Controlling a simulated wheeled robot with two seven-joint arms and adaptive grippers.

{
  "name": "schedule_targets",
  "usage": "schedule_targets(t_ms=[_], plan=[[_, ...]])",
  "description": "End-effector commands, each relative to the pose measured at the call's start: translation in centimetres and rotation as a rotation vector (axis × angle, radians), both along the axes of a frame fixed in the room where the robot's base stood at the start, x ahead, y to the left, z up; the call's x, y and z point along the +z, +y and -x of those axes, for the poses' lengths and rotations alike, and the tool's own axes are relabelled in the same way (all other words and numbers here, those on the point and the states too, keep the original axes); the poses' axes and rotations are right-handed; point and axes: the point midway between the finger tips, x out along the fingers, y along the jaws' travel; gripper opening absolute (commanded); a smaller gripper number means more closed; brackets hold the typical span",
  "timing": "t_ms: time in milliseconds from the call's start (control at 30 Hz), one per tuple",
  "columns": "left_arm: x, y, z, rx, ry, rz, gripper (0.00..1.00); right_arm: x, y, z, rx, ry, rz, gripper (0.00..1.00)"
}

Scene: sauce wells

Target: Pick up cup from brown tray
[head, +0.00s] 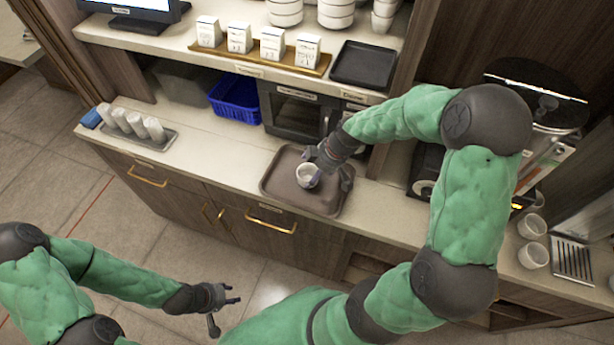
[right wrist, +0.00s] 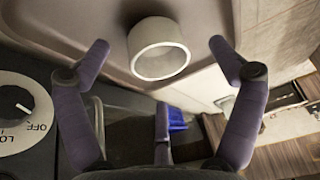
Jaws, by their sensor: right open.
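A small white cup (head: 307,180) stands on the brown tray (head: 320,205) on the counter. My right gripper (head: 331,170) is over the tray, close beside the cup, with its fingers spread. In the right wrist view, the cup (right wrist: 158,62) appears between the two open fingertips (right wrist: 158,48), with a gap on each side. The tray (right wrist: 95,18) lies under it. My left gripper (head: 226,313) is low at the front, away from the counter, with its fingers apart and empty.
Labelled white containers (head: 272,45) and a black tray (head: 364,65) sit on the shelf above. A blue basket (head: 235,98) is underneath.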

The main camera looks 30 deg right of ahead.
Motion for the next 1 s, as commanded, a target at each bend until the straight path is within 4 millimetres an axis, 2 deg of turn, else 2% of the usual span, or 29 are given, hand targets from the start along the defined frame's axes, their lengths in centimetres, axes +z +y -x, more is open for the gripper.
schedule_targets(t_ms=[167,500,833,1000], plan=[[-0.2,0.0,0.0,0.0,-0.001,0.0,0.4,-0.9,0.2,-0.4,0.0,0.001,-0.001,0.93],[-0.8,0.0,-0.1,0.0,-0.001,0.0,0.4,-4.6,1.1,-2.4,0.001,0.002,-0.001,0.93],[-0.8,0.0,0.0,0.0,-0.001,0.0,0.4,-5.0,1.2,-2.6,-0.001,0.0,0.0,0.93],[-0.8,0.0,0.0,0.0,-0.001,0.0,0.4,-5.0,1.2,-2.6,-0.001,0.0,0.0,0.45]])
